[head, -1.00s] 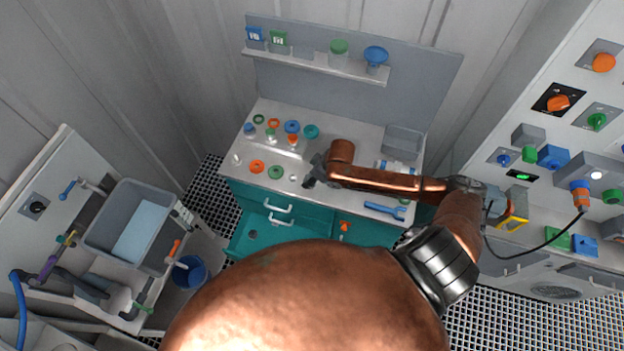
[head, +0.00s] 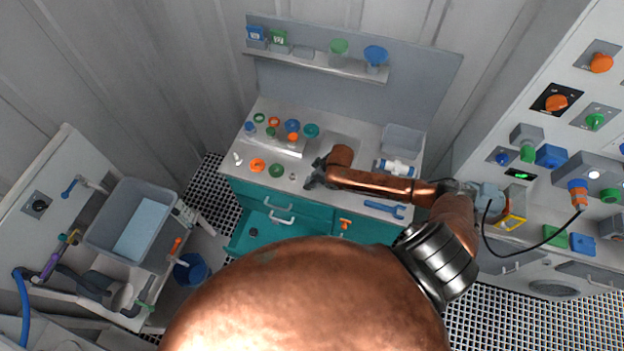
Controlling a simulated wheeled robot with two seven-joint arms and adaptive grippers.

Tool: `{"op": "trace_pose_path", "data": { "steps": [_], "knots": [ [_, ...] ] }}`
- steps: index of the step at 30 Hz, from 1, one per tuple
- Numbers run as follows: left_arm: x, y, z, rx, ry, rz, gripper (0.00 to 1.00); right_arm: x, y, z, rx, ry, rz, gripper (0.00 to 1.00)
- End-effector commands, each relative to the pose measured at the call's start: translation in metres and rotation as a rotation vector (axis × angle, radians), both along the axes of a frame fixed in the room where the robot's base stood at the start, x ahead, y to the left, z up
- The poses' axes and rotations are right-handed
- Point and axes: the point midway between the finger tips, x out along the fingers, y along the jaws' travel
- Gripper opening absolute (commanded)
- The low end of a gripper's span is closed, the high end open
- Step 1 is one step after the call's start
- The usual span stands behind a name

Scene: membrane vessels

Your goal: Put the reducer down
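My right arm reaches in from the right over the steel bench (head: 345,143). Its dark gripper (head: 314,178) is low over the bench's front part, right of the small fittings. The fingers are small and dark, and I cannot tell whether they are open or shut, or whether anything is between them. I cannot tell which part is the reducer. A small pale piece (head: 293,177) lies just left of the gripper. A green ring (head: 276,170) and an orange ring (head: 257,165) lie farther left. My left gripper is not in view.
Several coloured fittings, including a blue one (head: 292,126), stand at the bench's back left. A white-and-blue cylinder (head: 396,168), a blue wrench (head: 385,208) and a grey bin (head: 403,139) are on the right. A teal drawer (head: 253,233) stands open below the front edge.

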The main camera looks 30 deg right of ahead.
Motion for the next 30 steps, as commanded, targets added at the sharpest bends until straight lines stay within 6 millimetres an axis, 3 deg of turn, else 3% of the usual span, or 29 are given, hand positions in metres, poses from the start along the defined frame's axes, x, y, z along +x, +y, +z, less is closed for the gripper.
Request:
{"op": "trace_pose_path", "data": {
  "steps": [5,17,30],
  "knots": [
    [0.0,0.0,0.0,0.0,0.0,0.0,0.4,0.0,0.0,0.0,0.0,0.0,0.0,0.54],
    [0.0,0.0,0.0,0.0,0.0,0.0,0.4,-0.002,-0.001,0.01,0.0,-0.001,0.0,0.54],
    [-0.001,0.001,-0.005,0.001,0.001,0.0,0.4,-0.033,-0.019,0.087,-0.002,0.0,0.0,0.54]
  ]
}}
